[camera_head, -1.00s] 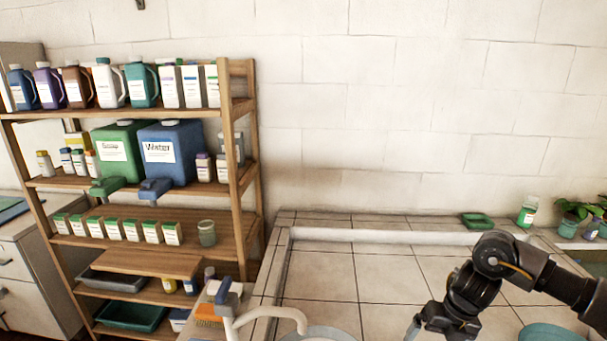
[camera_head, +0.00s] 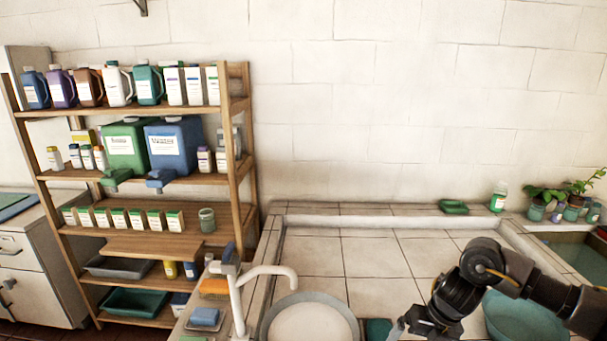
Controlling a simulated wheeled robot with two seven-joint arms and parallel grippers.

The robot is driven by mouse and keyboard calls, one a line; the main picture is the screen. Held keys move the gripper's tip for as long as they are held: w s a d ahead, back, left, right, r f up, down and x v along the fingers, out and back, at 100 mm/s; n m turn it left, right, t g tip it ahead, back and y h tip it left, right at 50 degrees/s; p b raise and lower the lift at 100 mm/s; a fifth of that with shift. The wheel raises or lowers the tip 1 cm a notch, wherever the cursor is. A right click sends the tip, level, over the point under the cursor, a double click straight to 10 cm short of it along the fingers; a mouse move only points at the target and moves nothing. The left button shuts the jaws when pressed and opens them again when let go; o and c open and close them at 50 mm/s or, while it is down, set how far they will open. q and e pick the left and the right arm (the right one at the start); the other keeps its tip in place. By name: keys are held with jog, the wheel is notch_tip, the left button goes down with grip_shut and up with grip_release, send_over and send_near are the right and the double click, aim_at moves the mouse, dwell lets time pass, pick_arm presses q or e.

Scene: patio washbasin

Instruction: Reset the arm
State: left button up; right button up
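My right arm comes in from the right edge, bent at a dark joint, over the tiled counter. My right gripper (camera_head: 402,330) is at the bottom edge of the view, close to the right side of a round basin (camera_head: 268,325). A pale finger-like tip shows there, but the frame cuts off the rest, so its opening and anything in it are hidden. My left arm and gripper are not in view.
A white faucet (camera_head: 237,305) stands left of the basin. A teal bowl (camera_head: 510,318) lies just below my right arm. A wooden shelf (camera_head: 240,150) with bottles and jugs is at left. Plants (camera_head: 545,195) stand at right. The tiles (camera_head: 375,268) behind the basin are clear.

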jog(key=s+a+f+m+t+y, duration=0.25)
jog(key=a+m, duration=0.25)
jog(key=a, duration=0.6)
jog(key=s+a+f+m+t+y, duration=0.1)
jog(key=s+a+m+t+y, duration=0.3)
jog(key=a, duration=0.7)
jog(key=s+d+f+m+g+h, duration=0.25)
jog(key=s+d+m+h, duration=0.25)
jog(key=s+d+m, duration=0.6)
jog(key=s+d+f+m+g+h, duration=0.1)
jog(key=s+d+f+m+h, duration=0.3)
jog(key=s+d+m, duration=0.6)
jog(key=s+a+f+m+g+b, duration=0.1)
jog(key=s+f+b, duration=0.15)
jog(key=f, duration=1.45)
jog(key=s+f+m+g+b, duration=0.1)
jog(key=f+b, duration=0.3)
jog(key=f, duration=1.3)
pick_arm(q)
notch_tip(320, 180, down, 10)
jog(key=b, duration=0.3)
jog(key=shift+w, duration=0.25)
pick_arm(e)
jog(key=s+d+f+g, duration=0.1)
jog(key=s+d+f, duration=0.1)
jog(key=s+f, duration=1.3)
notch_tip(320, 180, down, 3)
jog(key=shift+d+f, duration=0.1)
jog(key=shift+d, duration=0.3)
